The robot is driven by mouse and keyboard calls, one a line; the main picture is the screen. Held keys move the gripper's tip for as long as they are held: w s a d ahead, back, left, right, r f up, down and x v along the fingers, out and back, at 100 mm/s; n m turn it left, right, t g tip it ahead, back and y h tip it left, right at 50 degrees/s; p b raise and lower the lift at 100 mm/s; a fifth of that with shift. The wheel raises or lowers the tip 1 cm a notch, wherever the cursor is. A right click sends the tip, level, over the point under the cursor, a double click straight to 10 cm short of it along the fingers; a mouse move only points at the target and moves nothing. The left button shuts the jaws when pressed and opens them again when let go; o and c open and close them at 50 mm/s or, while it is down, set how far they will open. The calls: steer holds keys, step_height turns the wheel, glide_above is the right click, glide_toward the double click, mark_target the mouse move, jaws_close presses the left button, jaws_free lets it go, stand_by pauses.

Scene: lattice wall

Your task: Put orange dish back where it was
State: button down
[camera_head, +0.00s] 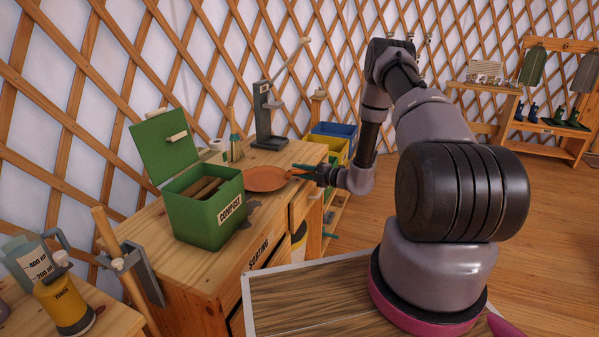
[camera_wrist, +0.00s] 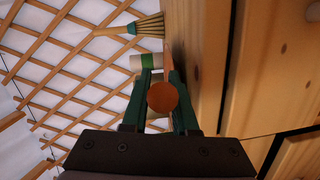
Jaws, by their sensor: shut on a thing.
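The orange dish (camera_head: 266,178) is a shallow round pan over the sorting bench, to the right of the green compost bin. My gripper (camera_head: 303,172) reaches in from the right at the dish's right side and is shut on it. In the wrist view, a round orange-brown part of the dish (camera_wrist: 162,97) sits between the dark green fingers (camera_wrist: 160,100). I cannot tell whether the dish touches the bench top or hangs just above it.
The compost bin (camera_head: 206,215) stands with its lid (camera_head: 165,147) open. A grey press-like stand (camera_head: 266,120) and a brush in a holder (camera_head: 235,147) are behind the dish. The bench (camera_head: 180,268) has drawers in front. Blue and yellow bins (camera_head: 335,140) stand beyond.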

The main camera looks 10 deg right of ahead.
steer(key=shift+f, duration=0.15)
steer(key=c, duration=0.7)
jaws_free()
